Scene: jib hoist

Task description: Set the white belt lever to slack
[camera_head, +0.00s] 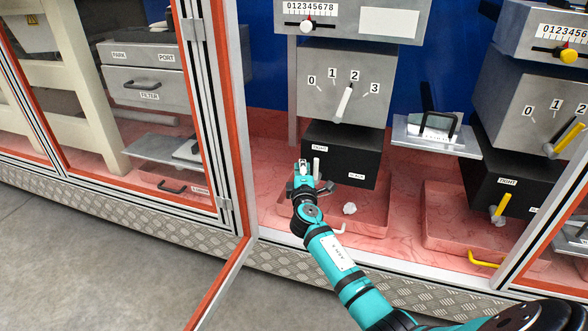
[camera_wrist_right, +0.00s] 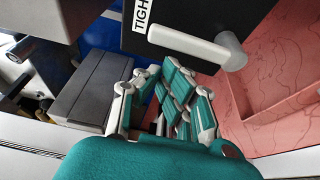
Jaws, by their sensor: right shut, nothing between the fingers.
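The white belt lever (camera_head: 316,169) is on the front of a black box (camera_head: 341,158) with a TIGHT label at upper left and a SLACK label at lower right. The lever stands under the TIGHT label. In the right wrist view the white lever (camera_wrist_right: 188,43) runs close past the TIGHT label, above and right of the fingers. My right gripper (camera_head: 303,170) is shut and empty, just left of the lever; I cannot tell if they touch. It also shows in the right wrist view (camera_wrist_right: 162,80). My left gripper is not in view.
Above the box is a grey panel with a white pointer (camera_head: 343,104) near 2. A white crank handle (camera_head: 335,229) and a white lump (camera_head: 350,208) are below. A yellow lever (camera_head: 502,206) is on the right unit. An open orange-edged door frame (camera_head: 222,283) stands left of my arm.

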